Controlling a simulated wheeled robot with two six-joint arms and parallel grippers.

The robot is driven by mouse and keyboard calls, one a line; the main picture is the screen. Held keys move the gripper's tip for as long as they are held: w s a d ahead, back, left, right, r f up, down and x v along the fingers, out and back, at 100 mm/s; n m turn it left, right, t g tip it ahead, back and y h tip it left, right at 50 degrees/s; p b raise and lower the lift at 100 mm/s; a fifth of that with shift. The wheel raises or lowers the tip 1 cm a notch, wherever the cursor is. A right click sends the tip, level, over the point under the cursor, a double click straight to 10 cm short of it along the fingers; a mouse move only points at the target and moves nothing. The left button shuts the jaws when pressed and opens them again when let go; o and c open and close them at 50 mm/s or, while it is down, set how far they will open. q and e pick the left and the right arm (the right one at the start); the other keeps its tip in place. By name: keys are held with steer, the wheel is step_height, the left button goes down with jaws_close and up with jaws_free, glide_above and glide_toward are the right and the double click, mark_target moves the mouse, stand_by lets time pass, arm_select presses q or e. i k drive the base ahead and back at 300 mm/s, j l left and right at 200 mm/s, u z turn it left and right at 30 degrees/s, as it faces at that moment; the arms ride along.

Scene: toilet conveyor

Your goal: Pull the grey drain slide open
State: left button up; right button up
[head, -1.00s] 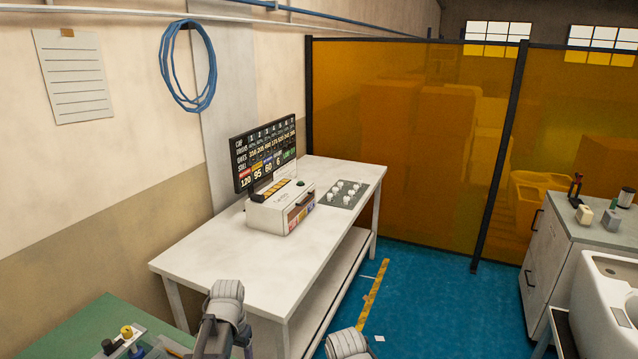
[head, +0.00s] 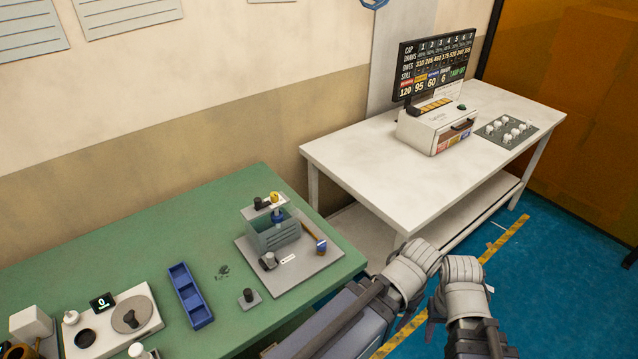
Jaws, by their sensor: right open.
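On the green bench stands a grey-green ribbed box (head: 272,232) with a yellow knob on top, on a grey base plate (head: 318,258). I cannot tell from this view whether a grey drain slide is part of it. My right gripper (head: 462,290) is at the lower right, over the floor, open and apart from the bench. My left arm reaches in beside it, and its gripper (head: 412,270) is near the right one. The left fingertips are hidden, so its opening does not show.
The green bench (head: 120,250) also holds a blue tray (head: 190,296), a small dark-knobbed block (head: 249,298) and a scale-like plate (head: 108,325). A white table (head: 370,170) with a screen (head: 437,66) and a white box (head: 437,125) stands behind. Blue floor lies to the right.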

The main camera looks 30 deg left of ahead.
mark_target(268, 258)
steer(key=u, duration=1.3)
steer(key=i+j, duration=0.1)
steer(key=j, duration=0.15)
steer(key=j+z, duration=0.15)
steer(key=i+j, duration=0.05)
